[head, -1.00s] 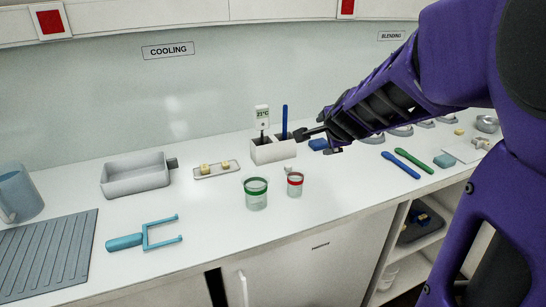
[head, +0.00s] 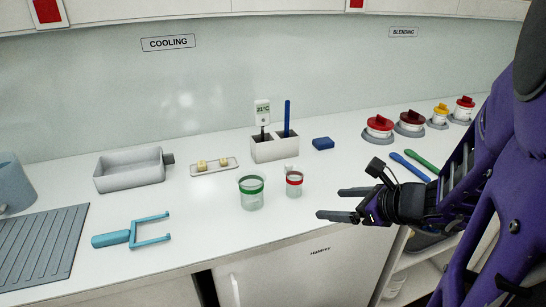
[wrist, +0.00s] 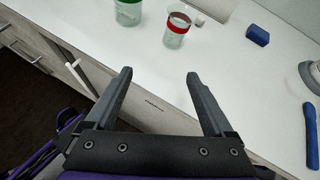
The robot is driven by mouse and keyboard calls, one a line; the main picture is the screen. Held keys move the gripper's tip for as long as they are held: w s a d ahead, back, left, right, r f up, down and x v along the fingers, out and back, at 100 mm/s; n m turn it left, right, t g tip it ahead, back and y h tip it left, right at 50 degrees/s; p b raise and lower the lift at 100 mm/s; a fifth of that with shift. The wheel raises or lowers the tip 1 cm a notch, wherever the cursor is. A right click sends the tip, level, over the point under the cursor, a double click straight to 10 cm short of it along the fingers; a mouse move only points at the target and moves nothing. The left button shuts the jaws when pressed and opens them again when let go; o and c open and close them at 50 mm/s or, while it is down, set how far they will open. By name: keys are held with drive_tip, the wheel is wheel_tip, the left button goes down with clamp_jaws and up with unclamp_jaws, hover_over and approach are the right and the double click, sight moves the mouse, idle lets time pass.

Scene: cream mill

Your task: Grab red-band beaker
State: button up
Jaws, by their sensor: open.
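The red-band beaker (head: 294,185) is a small clear beaker with a red band near its rim. It stands upright on the white counter, just right of the larger green-band beaker (head: 251,192). My gripper (head: 329,203) is open and empty, to the right of the red-band beaker and nearer the counter's front edge, its fingers pointing left. In the wrist view the red-band beaker (wrist: 176,31) stands beyond the fingertips, between their lines, and the gripper (wrist: 160,75) does not touch it. The green-band beaker (wrist: 128,11) is partly cut off at the top there.
A small white object (head: 289,169) sits just behind the red-band beaker. A grey holder (head: 275,151) with a thermometer and blue stick stands behind. A blue block (head: 323,143) lies at the back. A teal fork-shaped tool (head: 133,233) lies left.

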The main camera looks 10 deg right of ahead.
drive_tip(key=d+r+m+t, duration=0.1)
drive_tip(key=m+t, duration=0.1)
drive_tip(key=p, duration=0.3)
approach(300, 183)
drive_tip(key=shift+y, duration=0.3)
drive_tip(key=x, duration=0.3)
drive_tip(key=f+x, duration=0.1)
drive_tip(key=x, duration=0.2)
drive_tip(key=shift+s+d+f, duration=0.1)
drive_tip(key=shift+f, duration=0.05)
drive_tip(key=x, duration=0.6)
drive_tip(key=shift+w+r, duration=0.35)
drive_tip(key=shift+w, duration=0.05)
clamp_jaws()
